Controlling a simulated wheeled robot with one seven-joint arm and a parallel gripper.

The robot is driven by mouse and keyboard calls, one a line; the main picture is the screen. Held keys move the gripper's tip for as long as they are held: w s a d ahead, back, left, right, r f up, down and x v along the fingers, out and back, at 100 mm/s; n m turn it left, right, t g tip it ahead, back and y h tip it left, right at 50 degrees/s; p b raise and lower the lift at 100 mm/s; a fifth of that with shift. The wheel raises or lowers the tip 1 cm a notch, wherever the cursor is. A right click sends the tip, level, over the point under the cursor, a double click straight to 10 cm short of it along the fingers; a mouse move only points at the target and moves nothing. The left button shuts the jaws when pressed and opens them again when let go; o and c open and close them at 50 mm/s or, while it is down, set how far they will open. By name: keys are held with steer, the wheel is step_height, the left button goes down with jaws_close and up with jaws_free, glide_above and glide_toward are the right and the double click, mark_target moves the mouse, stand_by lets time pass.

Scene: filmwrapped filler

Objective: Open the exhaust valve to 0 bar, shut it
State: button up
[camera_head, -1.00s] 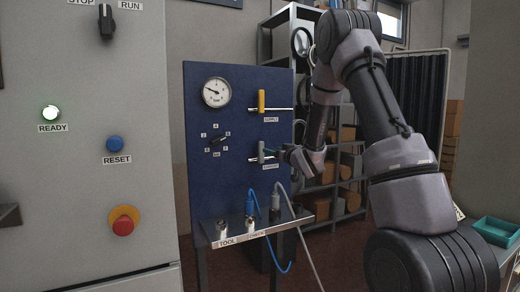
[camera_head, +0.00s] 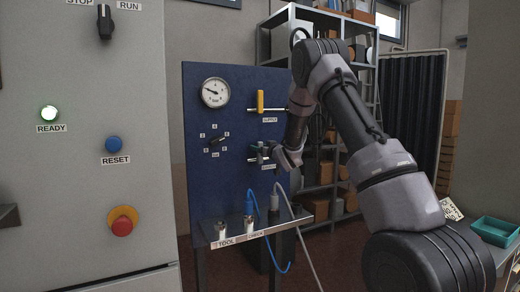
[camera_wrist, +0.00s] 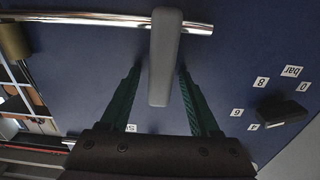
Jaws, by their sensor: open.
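The exhaust valve has a grey lever (camera_wrist: 166,50) on a metal pipe (camera_wrist: 90,17), set across the pipe in the wrist view. My gripper (camera_wrist: 159,72) is open, its green fingers on either side of the lever with a gap showing on each side. In the head view my gripper (camera_head: 262,152) is at the exhaust valve on the blue panel (camera_head: 225,100) and hides most of the lever. The round gauge (camera_head: 215,92) is above left; its needle points left and slightly up, and its numbers are too small to read.
The yellow supply lever (camera_head: 260,101) stands upright above. A black selector knob (camera_head: 217,141), also in the wrist view (camera_wrist: 283,110), has pressure labels around it. Below, a metal shelf (camera_head: 285,222) carries hoses and fittings. A grey cabinet (camera_head: 150,200) stands left.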

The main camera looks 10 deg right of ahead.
jaws_close()
stand_by(1.4)
